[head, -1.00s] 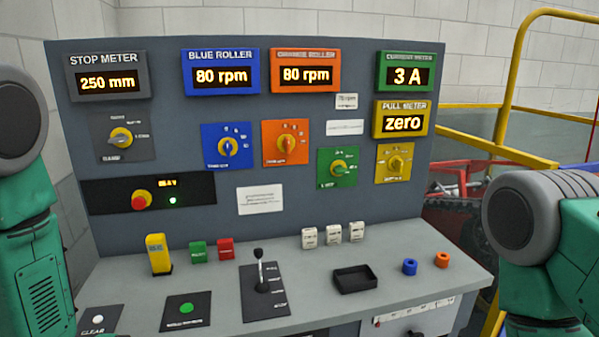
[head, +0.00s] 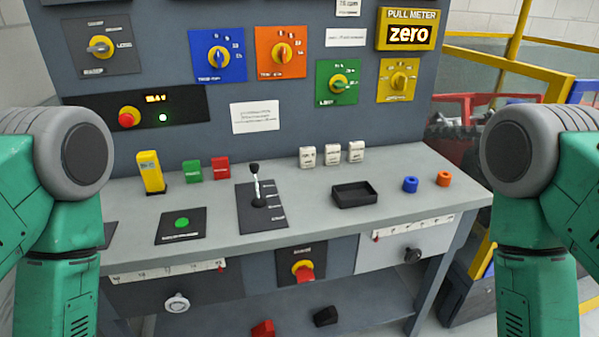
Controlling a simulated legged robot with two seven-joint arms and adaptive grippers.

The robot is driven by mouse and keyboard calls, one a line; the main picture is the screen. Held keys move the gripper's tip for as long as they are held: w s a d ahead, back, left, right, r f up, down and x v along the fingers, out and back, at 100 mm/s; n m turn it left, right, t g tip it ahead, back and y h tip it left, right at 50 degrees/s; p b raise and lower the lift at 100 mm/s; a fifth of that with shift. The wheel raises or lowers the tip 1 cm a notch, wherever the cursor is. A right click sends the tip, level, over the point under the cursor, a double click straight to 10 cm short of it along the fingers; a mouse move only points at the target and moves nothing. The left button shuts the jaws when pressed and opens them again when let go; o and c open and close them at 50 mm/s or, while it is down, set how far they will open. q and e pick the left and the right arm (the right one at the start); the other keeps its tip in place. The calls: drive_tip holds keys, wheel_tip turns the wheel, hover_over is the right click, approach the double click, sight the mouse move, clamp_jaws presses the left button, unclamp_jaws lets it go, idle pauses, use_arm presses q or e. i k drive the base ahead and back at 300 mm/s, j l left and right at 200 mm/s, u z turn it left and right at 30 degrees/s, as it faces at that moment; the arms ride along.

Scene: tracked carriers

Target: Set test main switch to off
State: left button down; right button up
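A red rotary handle on a yellow disc (head: 303,269) sits on a dark plate below the desk's front edge, in the middle of the head view. The handle points down and slightly right; the label above it is too small to read. A red knob on a yellow base (head: 129,117) is on a black strip of the upright panel, beside a small lit display and a green light. I cannot tell from the labels which one is the test main switch. Only links of my two arms show at the left and right edges; both grippers are out of view.
The desk (head: 330,220) carries a black lever (head: 257,185), an empty black tray (head: 355,194), blocks, and blue and orange rings. Drawer-like panels with knobs flank the red handle. Red (head: 263,328) and black (head: 326,316) pedals are below. A yellow rail stands at right.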

sight(303, 275)
drive_tip(key=i+l+u, duration=0.1)
drive_tip(key=l+u, duration=0.15)
drive_tip(key=l, duration=0.6)
drive_tip(key=l+u, duration=0.25)
drive_tip(key=l, duration=0.6)
